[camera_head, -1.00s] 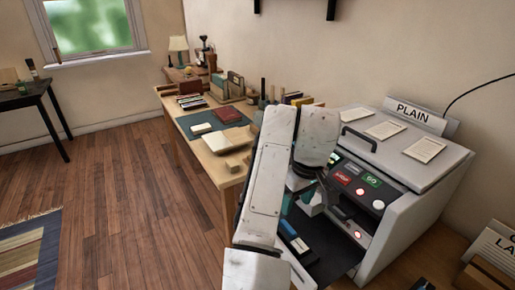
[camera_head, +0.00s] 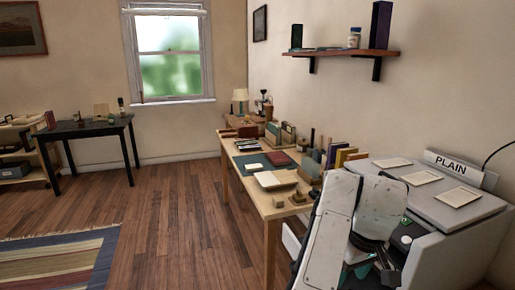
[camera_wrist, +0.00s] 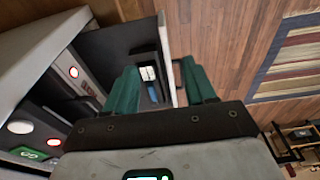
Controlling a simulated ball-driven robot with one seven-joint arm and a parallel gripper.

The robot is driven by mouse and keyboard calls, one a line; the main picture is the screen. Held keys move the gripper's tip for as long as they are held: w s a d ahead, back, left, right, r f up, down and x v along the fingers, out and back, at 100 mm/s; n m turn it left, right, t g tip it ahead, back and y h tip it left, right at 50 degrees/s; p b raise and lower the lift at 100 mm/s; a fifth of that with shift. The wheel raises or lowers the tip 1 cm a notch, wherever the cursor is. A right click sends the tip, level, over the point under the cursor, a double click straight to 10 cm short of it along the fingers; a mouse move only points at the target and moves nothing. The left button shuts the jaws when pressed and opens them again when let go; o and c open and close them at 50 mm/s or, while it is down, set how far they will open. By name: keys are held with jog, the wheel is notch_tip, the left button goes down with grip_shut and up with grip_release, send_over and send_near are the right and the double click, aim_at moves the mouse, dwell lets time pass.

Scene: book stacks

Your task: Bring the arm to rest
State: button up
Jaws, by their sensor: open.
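My gripper (camera_wrist: 160,82) is open, with its two green fingers apart and nothing held between them. In the head view my white arm is folded at the lower right, in front of the grey machine (camera_head: 440,212), and the gripper is only partly seen low in the picture. In the wrist view the fingers point toward the machine's dark open bay (camera_wrist: 110,48), where a small white and blue item (camera_wrist: 151,82) lies. I cannot tell whether the fingers touch anything.
A long wooden desk (camera_head: 262,207) with books and blocks stands left of the machine. A shelf (camera_head: 345,53) hangs above. A black table (camera_head: 85,127) stands at the back left. The wooden floor (camera_head: 175,200) is open, with a striped rug (camera_head: 60,262) at left.

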jog(key=s+d+f+m+h+p, duration=0.2)
jog(key=s+d+f, duration=0.3)
jog(key=s+d, duration=0.3)
jog(key=s+d+f+m+h+p, duration=0.1)
jog(key=s+d+f+h, duration=0.1)
jog(key=s+d+f, duration=0.45)
jog(key=s+a+f+y, duration=0.1)
jog(key=s+a+f, duration=0.1)
jog(key=s, duration=0.5)
jog(key=s+a+f+y+p, duration=0.1)
jog(key=s+a+f, duration=0.1)
jog(key=s, duration=0.6)
jog(key=s+a+f+m+y+p, duration=0.1)
jog(key=s+a+f, duration=0.1)
jog(key=s, duration=0.5)
jog(key=shift+s+a+g, duration=0.4)
jog(key=shift+a, duration=0.25)
